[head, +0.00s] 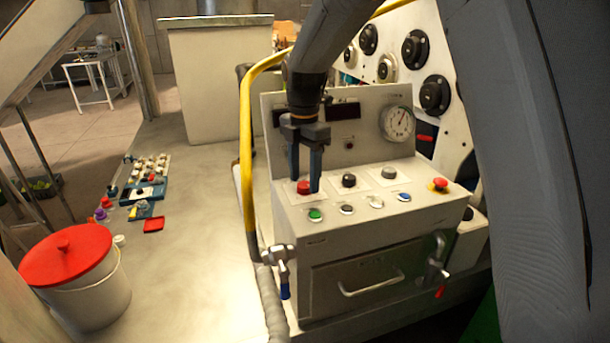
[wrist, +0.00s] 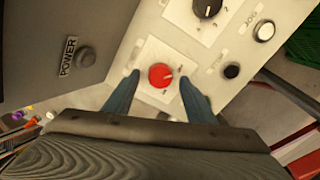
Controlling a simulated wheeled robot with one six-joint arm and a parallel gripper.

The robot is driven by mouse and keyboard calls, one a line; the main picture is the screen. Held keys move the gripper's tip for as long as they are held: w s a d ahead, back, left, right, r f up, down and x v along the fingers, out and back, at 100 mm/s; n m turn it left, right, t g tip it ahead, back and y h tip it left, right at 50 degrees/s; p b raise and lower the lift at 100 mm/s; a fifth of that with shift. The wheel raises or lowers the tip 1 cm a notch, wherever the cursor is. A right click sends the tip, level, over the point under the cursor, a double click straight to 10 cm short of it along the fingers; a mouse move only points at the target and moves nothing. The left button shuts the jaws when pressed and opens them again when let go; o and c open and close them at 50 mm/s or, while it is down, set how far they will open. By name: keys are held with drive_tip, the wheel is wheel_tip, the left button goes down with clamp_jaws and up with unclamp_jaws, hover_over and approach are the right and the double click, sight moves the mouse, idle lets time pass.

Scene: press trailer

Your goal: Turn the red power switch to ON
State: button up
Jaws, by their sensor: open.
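The red power switch (head: 304,187) is a round red knob on a white plate at the left end of the control panel's top. In the wrist view the red knob (wrist: 161,75) has a pale pointer mark on its face, aimed roughly toward the upper right of the picture; the printing on its plate is too small to read. My gripper (head: 305,180) points down at the knob. In the wrist view its two blue-grey fingers (wrist: 158,82) stand apart on either side of the knob, with visible gaps, and hold nothing.
A green button (head: 315,214) and other buttons line the front. A red emergency button (head: 439,184) is at the right. A backplate with a gauge (head: 397,123) rises behind. A yellow rail (head: 246,150) stands left.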

drive_tip(key=shift+d+f, duration=0.1)
drive_tip(key=shift+f, duration=0.45)
drive_tip(key=c, duration=1)
drive_tip(key=shift+c, duration=0.2)
